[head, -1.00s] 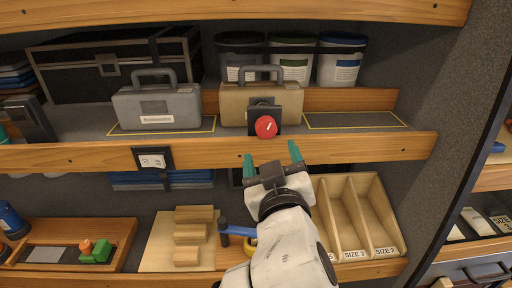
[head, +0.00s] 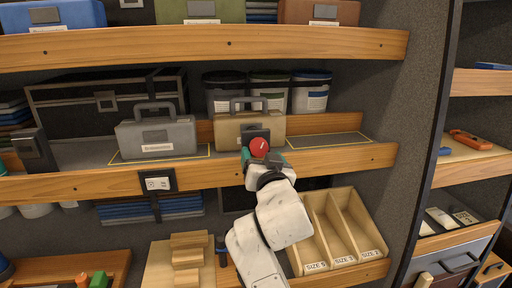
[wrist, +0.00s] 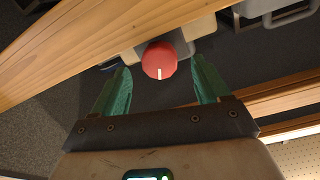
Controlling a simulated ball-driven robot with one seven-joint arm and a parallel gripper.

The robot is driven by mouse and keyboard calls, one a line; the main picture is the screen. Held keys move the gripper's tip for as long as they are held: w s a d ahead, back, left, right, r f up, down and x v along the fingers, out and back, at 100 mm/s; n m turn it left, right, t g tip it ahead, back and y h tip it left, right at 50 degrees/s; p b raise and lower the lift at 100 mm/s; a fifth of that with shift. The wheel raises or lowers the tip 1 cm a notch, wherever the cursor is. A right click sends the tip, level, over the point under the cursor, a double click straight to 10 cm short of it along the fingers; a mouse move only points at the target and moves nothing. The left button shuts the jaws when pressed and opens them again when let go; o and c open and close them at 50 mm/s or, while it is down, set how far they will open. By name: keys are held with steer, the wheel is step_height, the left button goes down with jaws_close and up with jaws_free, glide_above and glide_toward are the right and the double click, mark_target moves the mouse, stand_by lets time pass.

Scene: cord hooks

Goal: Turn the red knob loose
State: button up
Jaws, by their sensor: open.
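The red knob (head: 259,147) is a round red dial with a white mark, on a dark mount (head: 256,132) at the front of the tan case. My gripper (head: 263,160) is just below and in front of the knob in the head view, with its fingers partly hidden by the wrist. In the wrist view the knob (wrist: 160,61) lies ahead, between the lines of the two green fingers (wrist: 160,85). The fingers are apart, with clear space on both sides of the knob. Its white mark points down in the wrist view. I see no contact.
The tan case (head: 232,131) stands on the middle shelf (head: 330,160), beside a grey case (head: 158,137). Tubs (head: 268,92) stand behind. An outlined space right of the tan case is empty. An outlet box (head: 156,184) sits on the shelf edge.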

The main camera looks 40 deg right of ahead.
mark_target(260, 151)
steer(key=shift+p+x, duration=0.4)
steer(key=shift+x, duration=2.05)
steer(key=shift+c, duration=0.3)
steer(key=c, duration=0.9)
steer(key=shift+c, duration=0.2)
